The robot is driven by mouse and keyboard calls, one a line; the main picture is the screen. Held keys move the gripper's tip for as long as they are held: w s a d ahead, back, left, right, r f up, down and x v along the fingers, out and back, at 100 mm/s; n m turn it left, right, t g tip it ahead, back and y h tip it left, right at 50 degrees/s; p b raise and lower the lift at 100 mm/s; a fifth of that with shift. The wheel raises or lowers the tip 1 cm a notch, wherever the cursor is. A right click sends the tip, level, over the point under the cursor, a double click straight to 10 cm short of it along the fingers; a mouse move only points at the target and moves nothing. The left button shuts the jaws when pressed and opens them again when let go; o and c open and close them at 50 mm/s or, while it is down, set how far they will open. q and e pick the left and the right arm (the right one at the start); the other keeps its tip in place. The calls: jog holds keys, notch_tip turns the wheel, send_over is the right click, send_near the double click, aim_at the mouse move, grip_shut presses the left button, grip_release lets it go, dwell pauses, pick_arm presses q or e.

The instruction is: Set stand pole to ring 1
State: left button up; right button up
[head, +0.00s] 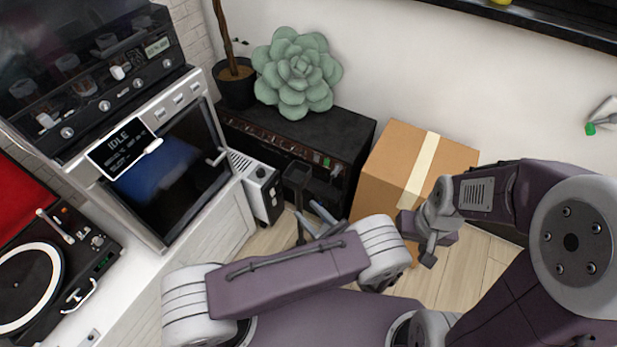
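A dark stand with a flat-topped upright (297,178) rises from the floor between the white counter and the black amplifier. Its lower part and base are hidden behind my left arm, and no ring marks can be made out. My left gripper (317,216) shows as two grey fingers just right of the stand's pole, with a small gap between them. Whether it touches the pole I cannot tell. My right gripper (425,245) is in front of the cardboard box, pointing down, away from the stand; its fingers are not clear.
The black amplifier (345,130) carries a green succulent (297,72) and stands behind the pole. A cardboard box (395,165) is to its right. A white counter (205,255) with an oven-like machine (170,175) and a turntable (30,280) is at the left. Some wooden floor (470,272) shows.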

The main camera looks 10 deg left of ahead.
pick_arm(q)
jog(key=shift+w+d+r, duration=0.3)
jog(key=shift+r, duration=0.1)
jog(key=shift+w+a, duration=0.2)
jog(key=shift+a, duration=0.15)
jog(key=x, duration=0.8)
jog(key=shift+r+b, duration=0.15)
jog(key=shift+b, duration=0.15)
jog(key=shift+a, duration=0.1)
grip_shut()
dwell(0.3)
